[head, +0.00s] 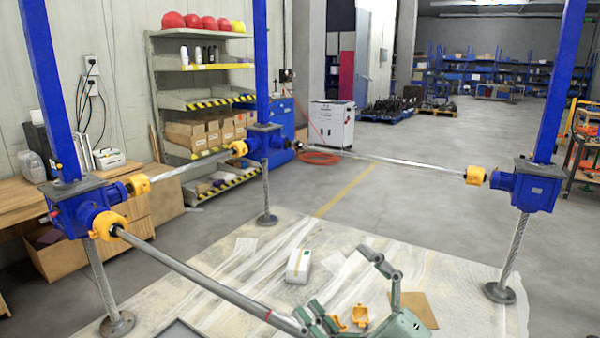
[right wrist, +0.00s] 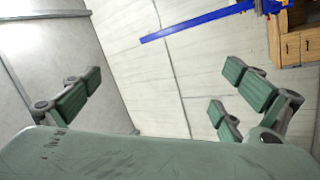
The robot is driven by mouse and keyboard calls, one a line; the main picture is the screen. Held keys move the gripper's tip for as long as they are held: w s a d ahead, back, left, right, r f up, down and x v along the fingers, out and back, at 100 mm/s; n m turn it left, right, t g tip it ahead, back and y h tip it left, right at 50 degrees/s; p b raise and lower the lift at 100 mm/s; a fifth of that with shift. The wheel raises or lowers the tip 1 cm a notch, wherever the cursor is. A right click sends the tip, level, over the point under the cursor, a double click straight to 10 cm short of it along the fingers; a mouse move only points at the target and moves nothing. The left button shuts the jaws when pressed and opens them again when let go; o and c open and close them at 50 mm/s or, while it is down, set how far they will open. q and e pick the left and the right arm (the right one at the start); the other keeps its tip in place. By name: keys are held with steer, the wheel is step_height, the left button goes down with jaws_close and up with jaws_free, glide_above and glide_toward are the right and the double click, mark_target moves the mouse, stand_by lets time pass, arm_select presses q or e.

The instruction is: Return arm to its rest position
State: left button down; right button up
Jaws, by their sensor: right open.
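My right gripper (head: 335,284) is at the lower right of the head view, above the pale floor sheet, with its fingers spread and nothing between them. Its green finger pads also show wide apart in the right wrist view (right wrist: 158,98), facing a pale wall. Blue screw jacks stand at left (head: 80,208), at the back (head: 263,142) and at right (head: 528,186). A long grey shaft (head: 200,269) runs from the left jack's yellow coupling cover (head: 108,224) toward my right gripper; I cannot tell whether they touch. My left gripper is not in view.
Orange-yellow pieces (head: 360,315) show close by my right gripper. A small white box (head: 299,266) and a brown cardboard sheet (head: 418,308) lie on the floor sheet (head: 455,275). A wooden bench (head: 20,197) and shelves (head: 205,100) stand at left. Floor behind is open.

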steer(key=w+d+f+m+t+h, duration=0.3)
steer(key=d+f+m+t+h, duration=0.15)
steer(key=d+m+h, duration=0.55)
steer(key=s+d+f+m+g+h, duration=0.3)
steer(key=f+m+h, duration=0.1)
steer(key=f, duration=0.4)
steer(key=s+d+f+m+g+h, duration=0.2)
steer(key=d+f+m+g+h, duration=0.2)
steer(key=f, duration=0.5)
steer(key=s+a+f+m+g+y, duration=0.1)
steer(key=s+f+g, duration=0.4)
steer(key=s+f, duration=0.45)
steer(key=s+a+f+g+y, duration=0.1)
steer(key=s+f+g, duration=0.45)
steer(key=s, duration=0.75)
step_height(320, 180, down, 27)
steer(key=s+g, duration=0.1)
steer(key=s, duration=0.1)
steer(key=s+d+f+g, duration=0.1)
steer(key=s+d+f, duration=0.2)
steer(key=s+f, duration=1.2)
steer(key=shift+s+f, duration=0.15)
steer(key=shift+s, duration=0.4)
